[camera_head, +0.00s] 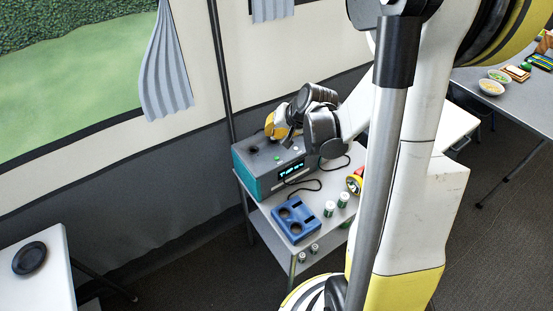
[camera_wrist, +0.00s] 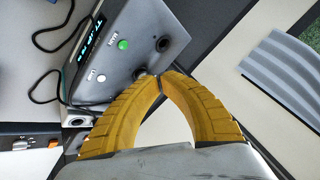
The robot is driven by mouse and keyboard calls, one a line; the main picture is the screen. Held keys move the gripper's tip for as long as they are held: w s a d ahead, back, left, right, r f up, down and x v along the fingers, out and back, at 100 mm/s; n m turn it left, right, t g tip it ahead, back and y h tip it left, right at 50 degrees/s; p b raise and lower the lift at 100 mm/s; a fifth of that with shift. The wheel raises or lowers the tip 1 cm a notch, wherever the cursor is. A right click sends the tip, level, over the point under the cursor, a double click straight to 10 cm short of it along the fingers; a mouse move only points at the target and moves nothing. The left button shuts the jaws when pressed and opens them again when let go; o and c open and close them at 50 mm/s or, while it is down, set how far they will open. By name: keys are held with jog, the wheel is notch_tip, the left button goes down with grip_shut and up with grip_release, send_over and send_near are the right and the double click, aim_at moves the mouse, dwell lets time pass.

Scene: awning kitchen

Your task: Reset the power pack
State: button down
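The power pack (camera_head: 262,178) is a grey-topped box with teal sides and a lit display, standing on a small grey table. Its top also shows in the wrist view (camera_wrist: 120,62), with a green button (camera_wrist: 123,44), a white button (camera_wrist: 101,78) and dark round fittings (camera_wrist: 163,44). Small labels beside the buttons are too small to read surely. My gripper (camera_head: 272,132) is over the pack's top. In the wrist view its yellow fingertips (camera_wrist: 160,76) meet with nothing between them, beside the dark fittings and apart from both buttons. Whether they touch the top I cannot tell.
A blue tray with round recesses (camera_head: 296,219), green-and-white cans (camera_head: 343,200) and a yellow-red flashlight (camera_head: 355,184) share the table. Black cables (camera_head: 306,186) run from the pack. The tent wall (camera_head: 150,190) stands close behind. A table with bowls (camera_head: 491,87) is at right.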

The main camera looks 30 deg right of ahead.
aim_at(270, 154)
notch_tip(270, 154, down, 8)
jog(key=b, duration=0.5)
jog(key=shift+r+b, duration=0.15)
jog(key=shift+b, duration=0.25)
dwell(0.8)
jog(key=shift+f+b, duration=0.45)
jog(key=shift+b, duration=0.05)
jog(key=shift+f+b, duration=0.3)
dwell(0.4)
jog(key=shift+r, duration=0.15)
jog(key=shift+r+p, duration=0.55)
jog(key=shift+r, duration=0.05)
notch_tip(270, 154, up, 5)
jog(key=p, duration=0.4)
jog(key=shift+r, duration=0.1)
